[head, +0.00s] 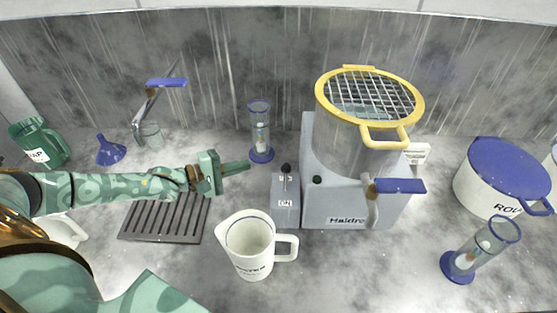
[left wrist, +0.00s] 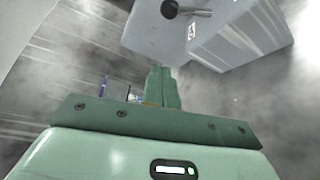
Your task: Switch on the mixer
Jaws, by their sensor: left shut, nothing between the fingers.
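The mixer (head: 340,205) is a grey machine with a clear tank and a yellow-rimmed mesh lid (head: 372,95), standing right of centre in the head view. A grey switch box (head: 286,205) stands at its left side, with a label reading ON low on its front. A lever with a black knob (head: 286,168) rises from its top; the knob also shows in the left wrist view (left wrist: 170,9). My left gripper (head: 248,167) is shut and empty, just left of the lever and apart from it. Its closed fingers also show in the left wrist view (left wrist: 162,88).
A white jug (head: 250,262) stands in front of the switch box. A blue-handled tap (head: 372,200) juts from the mixer's front. A slatted drain (head: 165,218) lies below my arm. A blue-lidded pot (head: 490,185) stands at right.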

